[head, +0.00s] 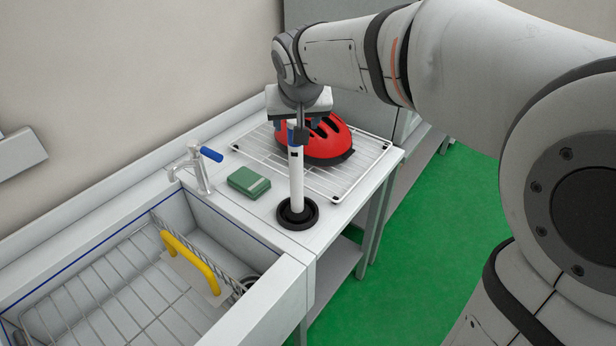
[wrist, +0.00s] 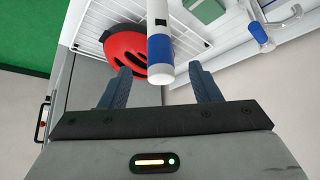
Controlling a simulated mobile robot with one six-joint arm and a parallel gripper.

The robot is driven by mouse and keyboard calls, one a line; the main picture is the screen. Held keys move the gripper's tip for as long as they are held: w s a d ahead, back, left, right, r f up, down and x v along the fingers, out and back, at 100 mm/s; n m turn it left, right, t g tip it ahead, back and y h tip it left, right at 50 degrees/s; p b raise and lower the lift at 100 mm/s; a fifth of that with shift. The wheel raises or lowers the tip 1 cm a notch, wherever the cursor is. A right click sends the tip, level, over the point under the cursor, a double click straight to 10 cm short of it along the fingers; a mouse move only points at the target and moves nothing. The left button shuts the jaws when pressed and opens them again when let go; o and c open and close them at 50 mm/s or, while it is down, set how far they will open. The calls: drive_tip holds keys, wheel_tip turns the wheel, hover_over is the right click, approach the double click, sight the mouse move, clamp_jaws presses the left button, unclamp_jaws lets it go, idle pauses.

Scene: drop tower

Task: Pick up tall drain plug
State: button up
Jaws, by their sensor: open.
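The tall drain plug (head: 297,180) stands upright on the counter, a white tube on a round black base, with a blue band near its top. In the wrist view its upper end (wrist: 160,48) shows between the two blue fingers of my gripper (wrist: 160,74), with space on both sides. In the head view my gripper (head: 297,127) is over the plug's top, fingers pointing down. It is open and holds nothing. Whether a finger touches the tube cannot be told.
A red helmet (head: 328,140) lies on a wire rack (head: 340,181) just behind the plug. A green box (head: 249,182) and a tap (head: 197,170) stand to the left. A sink (head: 235,235) with a wire basket and yellow handle (head: 190,258) lies at front left.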

drive_tip(key=p+x, duration=0.1)
drive_tip(key=x, duration=0.6)
drive_tip(key=shift+c, duration=0.5)
clamp_jaws()
drive_tip(key=shift+r, duration=0.1)
